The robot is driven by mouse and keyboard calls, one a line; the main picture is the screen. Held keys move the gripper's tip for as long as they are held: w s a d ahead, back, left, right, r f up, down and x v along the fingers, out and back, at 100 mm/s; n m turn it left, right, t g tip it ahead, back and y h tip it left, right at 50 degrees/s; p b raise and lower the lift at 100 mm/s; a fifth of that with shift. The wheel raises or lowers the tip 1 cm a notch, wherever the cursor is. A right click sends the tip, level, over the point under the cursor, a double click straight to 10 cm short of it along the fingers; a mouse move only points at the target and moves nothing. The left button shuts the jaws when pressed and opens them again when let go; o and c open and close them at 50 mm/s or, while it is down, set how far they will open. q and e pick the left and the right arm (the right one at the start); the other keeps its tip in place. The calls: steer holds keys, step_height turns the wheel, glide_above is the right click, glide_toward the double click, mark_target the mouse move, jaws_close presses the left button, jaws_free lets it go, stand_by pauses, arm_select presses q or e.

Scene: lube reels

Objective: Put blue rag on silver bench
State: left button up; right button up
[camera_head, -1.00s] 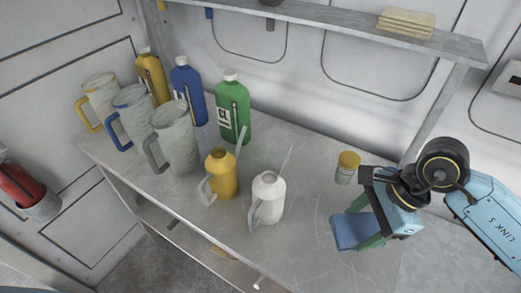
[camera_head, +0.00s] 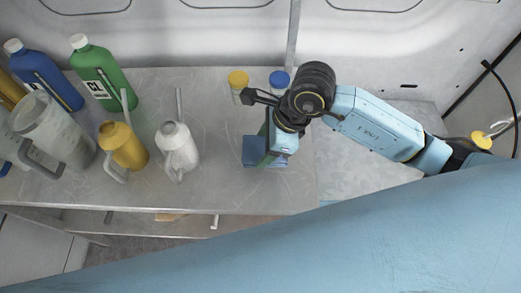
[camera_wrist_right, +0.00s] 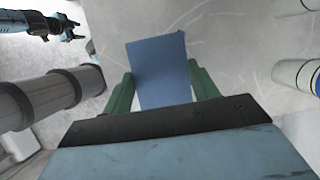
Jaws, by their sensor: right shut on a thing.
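The blue rag (camera_head: 254,151), a flat folded piece, is held between the green fingers of my right gripper (camera_head: 266,148). In the right wrist view the rag (camera_wrist_right: 160,70) shows between both fingers. It is over the right end of the silver bench (camera_head: 222,185), a scratched metal top; I cannot tell if it touches the surface. A dark gripper with blue parts, likely my left gripper (camera_wrist_right: 70,32), shows small at the upper left of the right wrist view; its jaws are too small to judge.
A yellow-lidded jar (camera_head: 238,84) and a blue-lidded jar (camera_head: 279,82) stand close behind my right gripper. A white can (camera_head: 177,152), a yellow can (camera_head: 123,148), a green bottle (camera_head: 95,75) and a blue bottle (camera_head: 45,76) stand to the left. Bench space between white can and rag is clear.

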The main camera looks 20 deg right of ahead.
steer(key=shift+f, duration=2.55)
steer(key=o, duration=1)
steer(key=shift+c, duration=0.2)
steer(key=shift+r, duration=0.15)
steer(key=v, duration=1.2)
